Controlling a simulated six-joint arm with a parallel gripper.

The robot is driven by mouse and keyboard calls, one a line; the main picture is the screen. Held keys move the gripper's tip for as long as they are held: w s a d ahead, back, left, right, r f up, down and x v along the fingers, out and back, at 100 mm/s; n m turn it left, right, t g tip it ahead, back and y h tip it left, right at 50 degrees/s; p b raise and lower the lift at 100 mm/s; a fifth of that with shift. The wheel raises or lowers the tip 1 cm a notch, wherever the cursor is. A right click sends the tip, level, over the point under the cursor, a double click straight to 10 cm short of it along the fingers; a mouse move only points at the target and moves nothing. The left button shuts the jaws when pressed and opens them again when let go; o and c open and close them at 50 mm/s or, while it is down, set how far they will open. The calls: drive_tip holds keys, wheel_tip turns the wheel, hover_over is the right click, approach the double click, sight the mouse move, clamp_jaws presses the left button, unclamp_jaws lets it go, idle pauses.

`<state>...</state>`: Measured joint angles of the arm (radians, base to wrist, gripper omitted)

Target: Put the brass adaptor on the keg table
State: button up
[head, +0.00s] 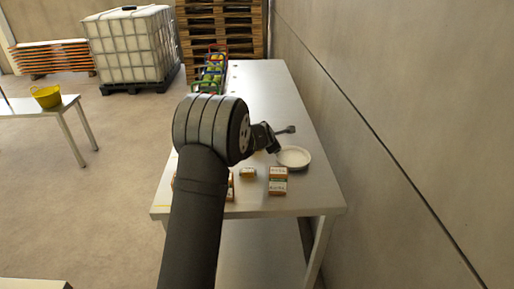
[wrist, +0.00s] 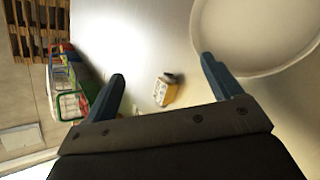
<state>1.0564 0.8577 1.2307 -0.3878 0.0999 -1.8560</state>
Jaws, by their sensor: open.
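My gripper (head: 283,139) is open over the steel table, its fingers pointing right in the head view. In the wrist view the two dark blue fingers (wrist: 162,72) stand wide apart with nothing held. A small yellow and white piece with a dark end (wrist: 164,89) lies beyond and between them, apart from both; I cannot tell whether it is the brass adaptor. My arm hides part of the steel table (head: 265,100) in the head view. A second table (head: 30,108) stands at the left; I cannot tell which one is the keg table.
A white round dish (head: 293,157) lies beside the near finger. Small boxes (head: 278,188) and a small jar-like item (head: 248,173) sit near the front edge. Crates with coloured frames (head: 211,72) stand at the far end. A yellow tub (head: 47,97) is on the left table. A wall borders the right.

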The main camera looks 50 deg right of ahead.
drive_tip(key=w+a+r+m+g+y, duration=0.1)
drive_tip(key=a+r+m+y, duration=0.3)
drive_tip(key=m, duration=0.7)
drive_tip(key=w+a+r+m+g+y, duration=0.1)
drive_tip(key=w+r+m+y, duration=0.15)
drive_tip(key=r+m, duration=0.65)
drive_tip(key=w+d+f+m, duration=0.1)
drive_tip(key=f, duration=0.5)
drive_tip(key=w+d+f, duration=0.1)
drive_tip(key=d+f, duration=0.1)
drive_tip(key=f, duration=0.4)
drive_tip(key=w+d+f+m, duration=0.1)
drive_tip(key=f, duration=0.6)
drive_tip(key=shift+w+d+m, duration=0.3)
drive_tip(key=shift+w+d, duration=0.05)
drive_tip(key=shift+d, duration=0.05)
drive_tip(key=c, duration=1.2)
drive_tip(key=shift+r, duration=0.15)
